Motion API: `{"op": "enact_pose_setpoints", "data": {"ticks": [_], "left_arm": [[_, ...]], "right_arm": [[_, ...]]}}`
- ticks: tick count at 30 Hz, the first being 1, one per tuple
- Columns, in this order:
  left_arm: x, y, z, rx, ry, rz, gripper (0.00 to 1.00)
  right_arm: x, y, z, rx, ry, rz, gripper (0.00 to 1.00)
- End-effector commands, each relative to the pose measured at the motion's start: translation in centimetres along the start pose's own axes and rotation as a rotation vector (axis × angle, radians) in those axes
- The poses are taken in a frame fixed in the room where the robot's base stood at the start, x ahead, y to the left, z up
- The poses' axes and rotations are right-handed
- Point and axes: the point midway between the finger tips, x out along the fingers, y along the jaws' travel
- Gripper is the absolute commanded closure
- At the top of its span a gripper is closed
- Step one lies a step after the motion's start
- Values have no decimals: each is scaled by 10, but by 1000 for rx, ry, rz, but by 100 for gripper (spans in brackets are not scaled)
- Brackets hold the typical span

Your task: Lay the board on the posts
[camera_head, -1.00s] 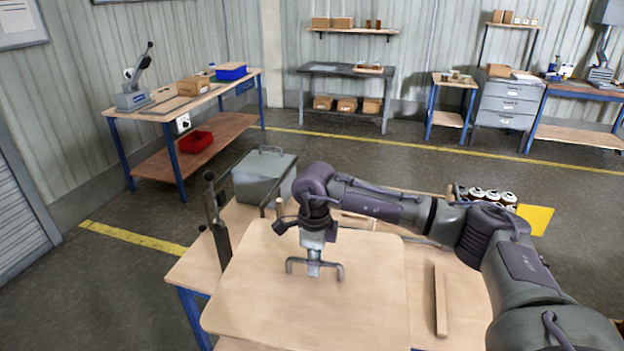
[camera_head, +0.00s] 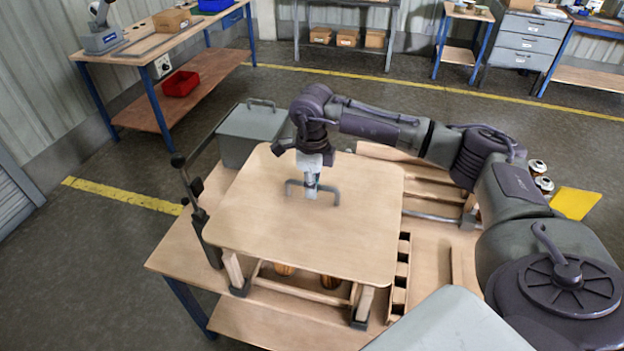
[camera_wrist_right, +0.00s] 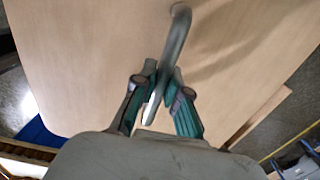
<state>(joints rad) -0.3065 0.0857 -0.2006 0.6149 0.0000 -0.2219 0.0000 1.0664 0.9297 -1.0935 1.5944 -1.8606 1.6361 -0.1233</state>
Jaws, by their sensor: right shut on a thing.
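The board (camera_head: 300,230) is a wide light wood sheet with a grey bar handle (camera_head: 335,193) on top. It looks nearly level, over a wooden frame on the bench. Two front posts show beneath it, one at the left corner (camera_head: 233,268) and one at the right corner (camera_head: 363,303). I cannot tell whether the board touches them; the back posts are hidden. My right gripper (camera_head: 311,190) is shut on the handle from above. In the right wrist view the gripper (camera_wrist_right: 161,78) has its fingers either side of the handle (camera_wrist_right: 178,40). My left gripper is not in view.
A dark upright lever clamp (camera_head: 193,205) stands close to the board's left edge. A grey lidded box (camera_head: 250,130) is behind it. Orange-brown round things (camera_head: 330,282) show under the board. A slotted wooden rack (camera_head: 400,275) stands at the right.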

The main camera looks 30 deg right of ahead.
Motion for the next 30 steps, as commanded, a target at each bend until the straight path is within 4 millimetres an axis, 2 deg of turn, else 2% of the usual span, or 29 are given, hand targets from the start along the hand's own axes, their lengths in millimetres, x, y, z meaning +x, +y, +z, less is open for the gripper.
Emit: {"op": "enact_pose_setpoints", "data": {"ticks": [3, 7, 16, 30], "left_arm": [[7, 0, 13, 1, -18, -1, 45], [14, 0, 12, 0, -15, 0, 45], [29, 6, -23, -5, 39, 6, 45], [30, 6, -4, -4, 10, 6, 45]], "right_arm": [[10, -1, 1, 1, -3, -1, 100], [22, -1, 0, 1, -2, -1, 100], [46, -1, 1, 1, -4, -3, 100], [48, -1, 1, 1, -3, -3, 100]]}}
